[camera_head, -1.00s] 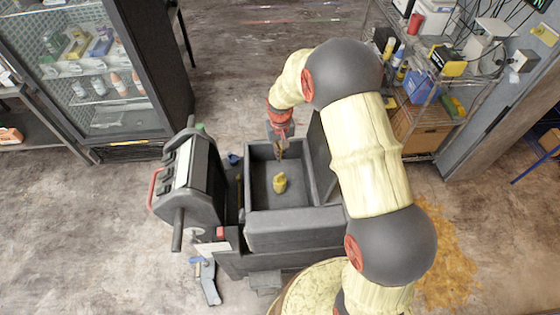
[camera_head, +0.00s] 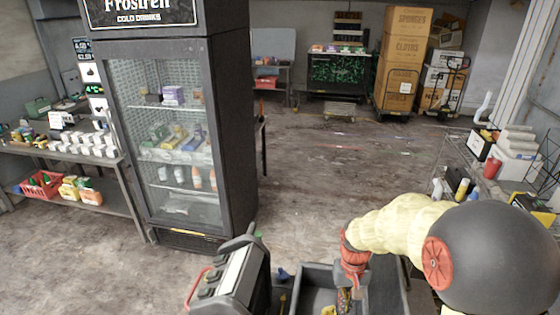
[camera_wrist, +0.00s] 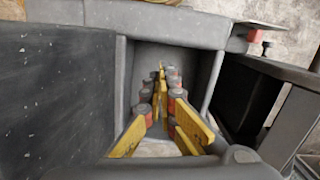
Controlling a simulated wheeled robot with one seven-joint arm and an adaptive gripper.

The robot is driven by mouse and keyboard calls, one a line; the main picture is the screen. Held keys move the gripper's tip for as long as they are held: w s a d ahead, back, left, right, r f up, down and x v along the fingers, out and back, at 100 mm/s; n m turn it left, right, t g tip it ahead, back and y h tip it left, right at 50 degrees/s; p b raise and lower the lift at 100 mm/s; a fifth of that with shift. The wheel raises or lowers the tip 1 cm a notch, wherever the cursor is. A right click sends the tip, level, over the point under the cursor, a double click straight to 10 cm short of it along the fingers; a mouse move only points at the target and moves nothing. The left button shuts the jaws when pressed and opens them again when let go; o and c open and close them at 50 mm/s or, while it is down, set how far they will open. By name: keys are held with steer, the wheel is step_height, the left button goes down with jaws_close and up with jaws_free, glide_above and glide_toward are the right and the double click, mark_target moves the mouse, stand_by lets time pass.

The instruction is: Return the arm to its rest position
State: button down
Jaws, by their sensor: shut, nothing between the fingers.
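My gripper (camera_head: 345,302) hangs fingers-down over a grey bin (camera_head: 317,268) at the bottom of the head view. It is shut and holds nothing. In the wrist view, its yellow and red fingers (camera_wrist: 162,72) come together in front of the bin's inside. My arm, cream with dark grey joints, bends in from the right and down to the gripper. A small yellow thing (camera_head: 328,311) lies in the bin to the left of the fingers, mostly cut off by the picture's lower edge.
A glass-door drinks fridge (camera_head: 180,130) stands at the left, beside a shelf table (camera_head: 75,155) with goods. A wire rack (camera_head: 470,160) with boxes and bottles stands at the right. Tall cardboard boxes (camera_head: 402,60) are at the back. The floor (camera_head: 330,170) between is clear.

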steer(key=s+r+t+b, duration=0.3)
steer(key=s+b, duration=0.5)
steer(key=s, duration=0.1)
steer(key=s+r+t+b, duration=0.3)
steer(key=s+b, duration=0.6)
steer(key=shift+s+r+t, duration=0.25)
steer(key=shift+t, duration=0.15)
steer(key=shift+d, duration=0.1)
